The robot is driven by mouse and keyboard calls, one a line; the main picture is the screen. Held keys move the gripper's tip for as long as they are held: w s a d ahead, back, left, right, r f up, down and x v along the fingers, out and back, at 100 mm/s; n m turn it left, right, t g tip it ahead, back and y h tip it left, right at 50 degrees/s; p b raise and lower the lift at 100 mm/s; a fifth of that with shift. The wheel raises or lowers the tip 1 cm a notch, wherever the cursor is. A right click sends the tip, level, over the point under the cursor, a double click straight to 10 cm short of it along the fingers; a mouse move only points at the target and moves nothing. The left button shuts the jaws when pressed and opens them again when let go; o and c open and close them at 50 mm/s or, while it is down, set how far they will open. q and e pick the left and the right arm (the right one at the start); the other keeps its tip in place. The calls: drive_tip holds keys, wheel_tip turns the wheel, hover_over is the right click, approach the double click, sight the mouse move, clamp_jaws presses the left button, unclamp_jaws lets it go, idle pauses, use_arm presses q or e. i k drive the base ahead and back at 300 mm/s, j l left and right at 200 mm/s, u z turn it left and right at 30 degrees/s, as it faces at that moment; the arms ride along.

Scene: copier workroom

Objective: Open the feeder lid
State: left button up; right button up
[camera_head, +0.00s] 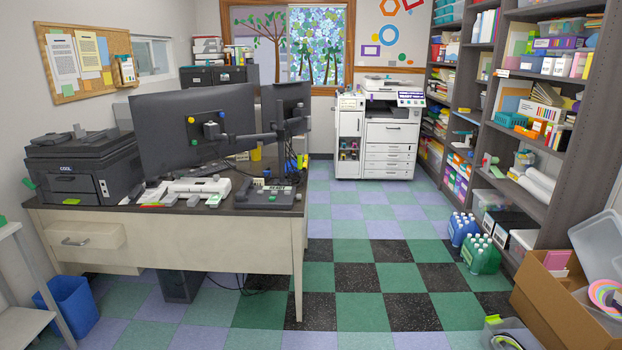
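The white copier (390,138) stands against the back wall below the window's right side. Its document feeder lid (382,83) is the pale part on top, and it looks lowered, though it is small at this distance. A control panel with a lit screen (411,97) sits at the top right. Paper drawers are stacked in the front, and a narrow side cabinet with open shelves stands at its left. Neither of my grippers is in view.
A desk (245,226) with monitors (196,125) and a black printer (85,170) fills the left. Shelves (553,215) line the right, with jug packs (481,255) and a cardboard box (545,300) on the floor. The checkered floor (362,250) between is clear up to the copier.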

sight(382, 84)
drive_tip(key=i+z, duration=0.15)
drive_tip(key=i, duration=0.35)
drive_tip(key=i+z, duration=0.15)
drive_tip(key=i, duration=0.35)
drive_tip(key=i+j+z, duration=0.2)
drive_tip(key=i, duration=0.25)
drive_tip(key=i+j+z, duration=0.15)
drive_tip(key=i, duration=0.35)
drive_tip(key=i+j+z, duration=0.15)
drive_tip(key=i, duration=0.35)
drive_tip(key=i+l+z, duration=0.1)
drive_tip(key=i+z, duration=0.2)
drive_tip(key=i, duration=1.45)
drive_tip(key=i+j+u, duration=0.25)
drive_tip(key=i+u, duration=0.25)
drive_tip(key=i, duration=0.65)
drive_tip(key=i+l+u, duration=0.2)
drive_tip(key=i+u, duration=0.3)
drive_tip(key=i, duration=0.6)
drive_tip(key=i+j, duration=0.15)
drive_tip(key=i, duration=0.55)
drive_tip(key=i+j, duration=0.1)
drive_tip(key=i, duration=0.55)
drive_tip(key=i+j, duration=0.15)
drive_tip(key=i, duration=0.55)
